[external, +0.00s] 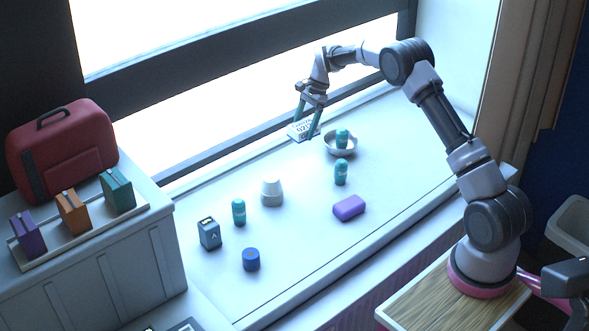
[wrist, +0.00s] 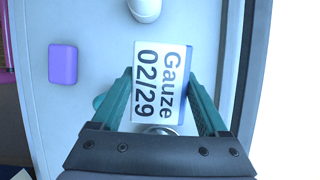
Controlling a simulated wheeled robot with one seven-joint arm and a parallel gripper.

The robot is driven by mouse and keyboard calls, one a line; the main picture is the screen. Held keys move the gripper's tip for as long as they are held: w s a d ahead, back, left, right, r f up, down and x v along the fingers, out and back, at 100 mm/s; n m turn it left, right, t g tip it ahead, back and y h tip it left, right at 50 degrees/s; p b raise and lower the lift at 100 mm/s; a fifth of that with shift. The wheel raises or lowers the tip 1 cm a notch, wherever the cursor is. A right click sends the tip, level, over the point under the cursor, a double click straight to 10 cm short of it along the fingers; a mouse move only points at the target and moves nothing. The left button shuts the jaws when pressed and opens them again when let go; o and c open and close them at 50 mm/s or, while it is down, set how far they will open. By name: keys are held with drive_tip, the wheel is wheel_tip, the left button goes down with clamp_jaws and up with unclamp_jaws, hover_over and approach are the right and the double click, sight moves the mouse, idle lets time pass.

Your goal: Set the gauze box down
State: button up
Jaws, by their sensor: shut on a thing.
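The gauze box (external: 299,131) is a white, flat box with dark print, near the window side of the white ledge (external: 300,260). In the wrist view the gauze box (wrist: 158,80) shows its face reading "Gauze 02/29". My gripper (external: 308,128) is shut on it, with one teal finger on each side; the gripper also shows in the wrist view (wrist: 162,92). The box seems to be held above the ledge, but the height of its underside is hard to tell.
A metal bowl (external: 329,150) with a teal bottle (external: 342,138) stands right of the box. Another teal bottle (external: 340,172), a purple block (external: 349,207), a white cup (external: 271,192), a third teal bottle (external: 238,212), a dark box (external: 209,233) and a blue jar (external: 251,259) stand on the ledge.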

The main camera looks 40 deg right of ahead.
drive_tip(key=s+d, duration=0.9)
drive_tip(key=s, duration=0.2)
hover_over(377, 194)
drive_tip(key=d, duration=0.2)
drive_tip(key=shift+n, duration=0.3)
drive_tip(key=f, duration=1.1)
drive_tip(key=shift+a+f, duration=0.15)
drive_tip(key=shift+a, duration=0.05)
drive_tip(key=shift+f, duration=2)
drive_tip(key=o, duration=1.3)
drive_tip(key=shift+f, duration=0.15)
drive_tip(key=shift+c, duration=0.2)
